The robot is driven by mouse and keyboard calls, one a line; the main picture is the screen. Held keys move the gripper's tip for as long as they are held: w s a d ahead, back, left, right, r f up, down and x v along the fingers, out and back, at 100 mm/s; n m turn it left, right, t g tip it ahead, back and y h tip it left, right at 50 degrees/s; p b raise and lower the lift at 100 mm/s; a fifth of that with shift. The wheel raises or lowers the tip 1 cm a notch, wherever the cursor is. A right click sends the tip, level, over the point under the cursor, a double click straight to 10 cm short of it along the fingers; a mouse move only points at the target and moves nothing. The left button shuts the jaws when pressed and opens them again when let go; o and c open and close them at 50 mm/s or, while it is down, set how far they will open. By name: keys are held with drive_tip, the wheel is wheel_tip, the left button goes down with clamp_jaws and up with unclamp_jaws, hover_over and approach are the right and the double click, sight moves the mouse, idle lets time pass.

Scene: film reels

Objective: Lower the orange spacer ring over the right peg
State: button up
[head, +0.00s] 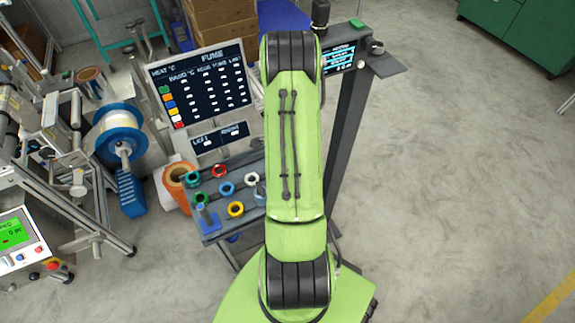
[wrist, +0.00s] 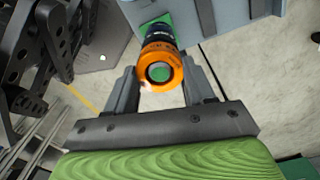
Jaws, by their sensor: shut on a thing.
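The orange spacer ring (wrist: 148,57) is between the two fingers of my gripper (wrist: 160,80) in the wrist view, and the gripper is shut on it. A round green face with a pale rim (wrist: 159,72) shows through the ring's hole. I cannot tell whether this is the right peg's top inside the ring or something below it. A dark cylindrical part with pale marks (wrist: 158,32) shows just beyond the ring, near a green patch. In the head view my arm hides the gripper and the orange ring.
In the head view a grey tray (head: 216,222) holds several coloured rings, including a red one (head: 219,171) and a yellow one (head: 236,209). A display board (head: 205,88) stands behind it. A blue-flanged reel machine (head: 121,137) is at left. Open floor (head: 450,180) lies at right.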

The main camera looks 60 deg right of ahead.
drive_tip(key=shift+f, duration=0.3)
drive_tip(key=o, duration=1.2)
drive_tip(key=shift+c, duration=0.2)
wheel_tip(320, 180, up, 16)
drive_tip(key=p, duration=0.4)
drive_tip(key=shift+p, duration=0.3)
drive_tip(key=shift+f, duration=0.1)
